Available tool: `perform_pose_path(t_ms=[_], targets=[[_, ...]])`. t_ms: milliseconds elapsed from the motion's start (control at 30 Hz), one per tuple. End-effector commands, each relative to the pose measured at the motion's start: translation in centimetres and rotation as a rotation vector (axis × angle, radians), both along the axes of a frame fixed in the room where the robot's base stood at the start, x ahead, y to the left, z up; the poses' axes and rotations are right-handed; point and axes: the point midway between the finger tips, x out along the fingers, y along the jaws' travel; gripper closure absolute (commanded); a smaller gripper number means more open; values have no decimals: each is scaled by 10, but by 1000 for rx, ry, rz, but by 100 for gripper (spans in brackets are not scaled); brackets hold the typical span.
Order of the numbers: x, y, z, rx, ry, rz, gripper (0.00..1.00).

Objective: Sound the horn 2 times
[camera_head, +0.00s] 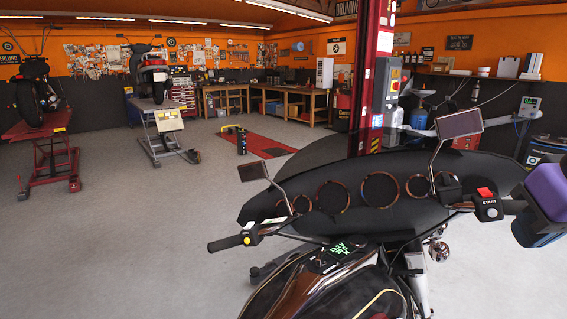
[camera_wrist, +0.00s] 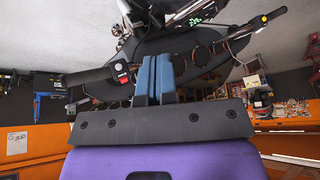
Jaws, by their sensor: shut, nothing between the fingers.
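The motorcycle's handlebar and dark fairing (camera_head: 340,210) fill the lower right of the head view. A yellow button (camera_head: 247,240), likely the horn, sits on the control by the left grip (camera_head: 225,243). It also shows at the upper right of the wrist view (camera_wrist: 264,18). A red switch (camera_head: 485,193) and a START button (camera_head: 491,212) sit by the right grip, with the red switch also in the wrist view (camera_wrist: 122,79). My gripper (camera_head: 538,236), purple and blue, is beside the right grip, far from the yellow button. Its blue fingers (camera_wrist: 155,66) are together and empty.
Mirrors (camera_head: 459,123) (camera_head: 252,171) rise above the fairing. A lit display (camera_head: 338,250) is on the tank. A red lift post (camera_head: 376,80) stands behind the bike. Other motorcycles on lifts (camera_head: 38,130) are at the left. The floor (camera_head: 130,235) left of the bike is clear.

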Motion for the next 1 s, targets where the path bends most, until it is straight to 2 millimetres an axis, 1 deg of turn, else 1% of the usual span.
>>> perform_pose_path(t_ms=[233,367,467,667,800,1000], targets=[[1,0,0,0,-1,-1,100],[11,4,0,9,-11,-9,100],[29,12,1,27,-35,-28,100],[81,38,0,96,-104,-84,100],[118,61,-4,163,-151,-124,100],[166,98,-14,274,-210,-175,100]])
